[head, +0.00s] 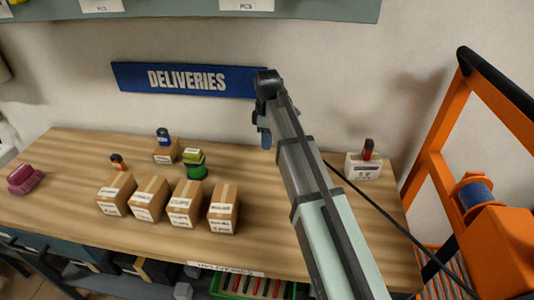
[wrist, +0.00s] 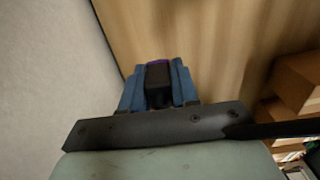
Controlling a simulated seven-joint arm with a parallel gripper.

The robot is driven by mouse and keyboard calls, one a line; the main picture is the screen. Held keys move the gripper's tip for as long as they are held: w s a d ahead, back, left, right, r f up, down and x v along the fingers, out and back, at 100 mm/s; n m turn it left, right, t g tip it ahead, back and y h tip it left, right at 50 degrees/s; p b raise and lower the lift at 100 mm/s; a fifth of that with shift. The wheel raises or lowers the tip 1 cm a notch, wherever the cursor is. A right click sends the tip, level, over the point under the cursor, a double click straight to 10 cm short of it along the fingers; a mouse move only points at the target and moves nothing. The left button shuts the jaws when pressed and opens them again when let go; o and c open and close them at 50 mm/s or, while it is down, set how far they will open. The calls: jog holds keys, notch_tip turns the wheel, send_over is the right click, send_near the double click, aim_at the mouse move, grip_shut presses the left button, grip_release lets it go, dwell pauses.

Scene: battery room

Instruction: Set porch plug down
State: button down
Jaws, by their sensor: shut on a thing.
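My gripper (head: 265,138) is above the back of the wooden table, right of the DELIVERIES sign, in the head view. In the wrist view its blue fingers are shut on a small dark plug with a purple edge (wrist: 157,73). The held plug is hidden or too small to make out in the head view. I cannot read any label on it, so I cannot tell whether it is the porch plug. The wooden table (head: 75,207) lies below; bare wood also shows past the fingers in the wrist view (wrist: 190,35).
Several labelled cardboard boxes (head: 151,198) stand mid-table. Behind them are an orange-and-black plug (head: 118,162), a blue plug (head: 163,137) on a box and green items (head: 195,171). A magenta item (head: 24,179) is left; a white unit (head: 362,168) is right. Bare wood lies between boxes and arm.

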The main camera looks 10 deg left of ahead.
jog(key=shift+f, duration=2.85)
jog(key=shift+f, duration=0.1)
jog(key=c, duration=0.8)
grip_release()
jog(key=shift+c, duration=0.2)
notch_tip(320, 180, up, 12)
jog(key=shift+r, duration=0.1)
